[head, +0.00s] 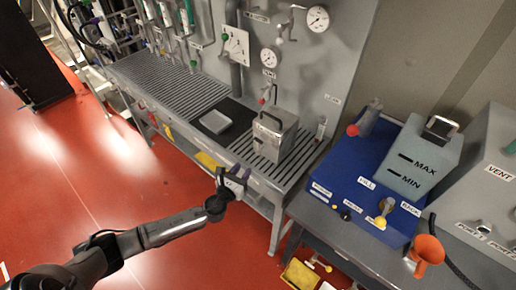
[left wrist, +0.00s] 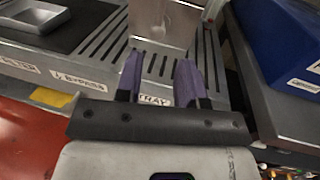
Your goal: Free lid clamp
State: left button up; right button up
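A grey metal box (head: 272,136) with a dark handle or latch on its top stands on the slatted bench tray (head: 246,165). No separate lid clamp can be made out for sure on it. My left gripper (head: 238,180) is in front of the bench edge, to the lower left of the box and apart from it. In the left wrist view my left gripper (left wrist: 158,84) shows two purple-padded fingers apart with nothing between them. The box's lower front (left wrist: 165,22) shows beyond the fingertips, its top out of frame. My right gripper is not in view.
A blue unit (head: 345,175) with a grey MAX/MIN tank (head: 417,158) stands on the right bench. An orange funnel (head: 428,250) is at its front right. Gauges and valves line the back panel. The red floor is clear.

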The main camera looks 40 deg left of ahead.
aim_at(258, 149)
pick_arm(q)
jog(key=w, duration=0.4)
jog(key=w+a+b, duration=0.1)
jog(key=w, duration=0.3)
jog(key=w+a+b, duration=0.1)
jog(key=w, duration=0.3)
jog(key=shift+a, duration=0.15)
jog(key=shift+c, duration=0.4)
